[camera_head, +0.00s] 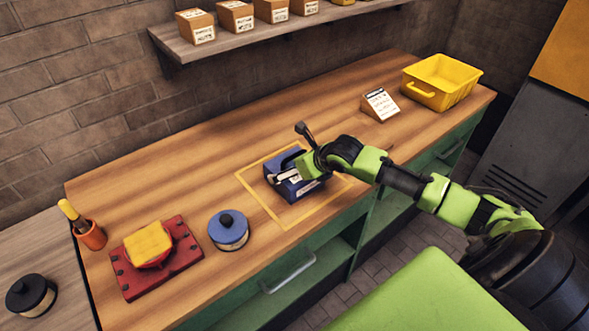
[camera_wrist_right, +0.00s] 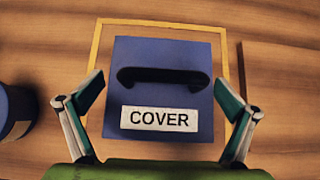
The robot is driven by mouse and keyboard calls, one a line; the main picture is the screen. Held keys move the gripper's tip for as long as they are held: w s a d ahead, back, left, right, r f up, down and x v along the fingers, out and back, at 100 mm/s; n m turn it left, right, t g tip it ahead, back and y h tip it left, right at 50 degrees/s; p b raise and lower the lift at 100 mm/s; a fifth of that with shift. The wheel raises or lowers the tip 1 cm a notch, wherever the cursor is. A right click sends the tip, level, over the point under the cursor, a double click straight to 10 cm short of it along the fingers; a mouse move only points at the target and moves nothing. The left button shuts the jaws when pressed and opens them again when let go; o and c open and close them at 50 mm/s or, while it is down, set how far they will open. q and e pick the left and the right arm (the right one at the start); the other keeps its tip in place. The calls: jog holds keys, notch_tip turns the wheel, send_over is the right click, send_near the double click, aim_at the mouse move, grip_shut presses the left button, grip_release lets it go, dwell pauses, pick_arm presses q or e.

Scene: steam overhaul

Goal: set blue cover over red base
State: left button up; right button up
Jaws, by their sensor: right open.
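The blue cover (camera_head: 282,186) sits inside a yellow outlined square on the wooden bench. In the right wrist view the cover (camera_wrist_right: 190,60) shows a black handle (camera_wrist_right: 165,76) and a white label reading COVER. My right gripper (camera_head: 297,176) is over the cover. In the right wrist view its two fingers (camera_wrist_right: 159,100) are spread on either side of the handle, open and empty. The red base (camera_head: 185,255) lies at the bench's left end, with a yellow block (camera_head: 148,243) on top of it. My left gripper is not in view.
A round blue-lidded pot (camera_head: 228,230) stands between the red base and the cover. An orange cup (camera_head: 91,235) holds a yellow-handled tool. A sign (camera_head: 380,104) and yellow bin (camera_head: 440,85) stand at the right end. A shelf (camera_head: 225,35) with boxes hangs behind.

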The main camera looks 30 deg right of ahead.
aim_at(287, 168)
jog(key=shift+w+f, duration=0.2)
jog(key=shift+w, duration=0.15)
jog(key=shift+p+x, duration=0.7)
jog(key=shift+x, duration=1.35)
jog(key=shift+d, duration=0.1)
jog(key=shift+c, duration=0.4)
jog(key=shift+s, duration=0.1)
jog(key=c, duration=1.1)
jog(key=shift+s, duration=0.1)
jog(key=shift+c, duration=0.7)
